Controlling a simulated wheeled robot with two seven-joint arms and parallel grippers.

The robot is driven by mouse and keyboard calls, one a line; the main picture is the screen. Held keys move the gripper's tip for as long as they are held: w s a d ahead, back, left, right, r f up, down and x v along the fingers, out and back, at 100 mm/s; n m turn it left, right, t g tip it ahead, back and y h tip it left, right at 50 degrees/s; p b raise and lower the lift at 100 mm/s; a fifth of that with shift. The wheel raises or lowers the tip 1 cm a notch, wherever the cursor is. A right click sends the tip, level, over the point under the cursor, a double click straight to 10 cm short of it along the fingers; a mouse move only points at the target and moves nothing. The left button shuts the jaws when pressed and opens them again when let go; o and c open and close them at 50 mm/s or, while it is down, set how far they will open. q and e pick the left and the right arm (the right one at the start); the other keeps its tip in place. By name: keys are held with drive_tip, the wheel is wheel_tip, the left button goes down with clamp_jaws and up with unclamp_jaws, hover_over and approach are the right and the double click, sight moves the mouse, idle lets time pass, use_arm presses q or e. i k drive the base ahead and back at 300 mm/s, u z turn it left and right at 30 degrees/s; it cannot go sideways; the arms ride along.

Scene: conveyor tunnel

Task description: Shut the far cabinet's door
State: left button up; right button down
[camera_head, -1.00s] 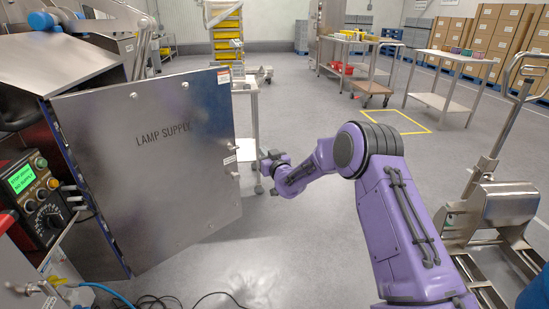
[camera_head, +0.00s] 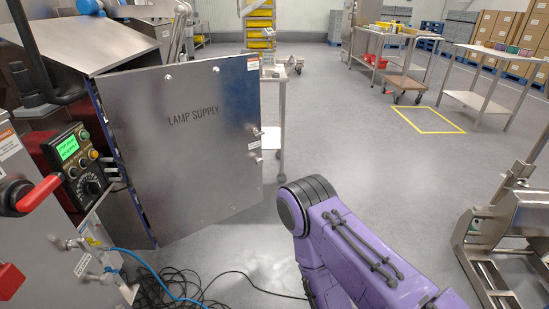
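The cabinet door (camera_head: 190,150) marked "LAMP SUPPLY" is a flat grey metal panel. It stands wide open, with its left edge by the cabinet and its free edge toward the middle of the picture. Small latch fittings (camera_head: 257,140) sit on that free edge. The cabinet (camera_head: 130,52) is behind it at the left, with its sloped top showing; the door hides much of its inside. My purple right arm comes in from the lower right and its elbow is right of the door, apart from it in the picture. Neither gripper is in view.
A control box (camera_head: 70,155) with a green display is left of the door. A nearer cabinet with a red handle (camera_head: 40,194) fills the lower left. Cables (camera_head: 175,288) lie on the floor below the door. A steel stand (camera_head: 500,235) is at the right. The middle floor is clear.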

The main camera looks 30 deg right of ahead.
sight(192, 157)
drive_tip(key=z, duration=0.7)
drive_tip(key=i, duration=1.1)
drive_tip(key=u, duration=0.25)
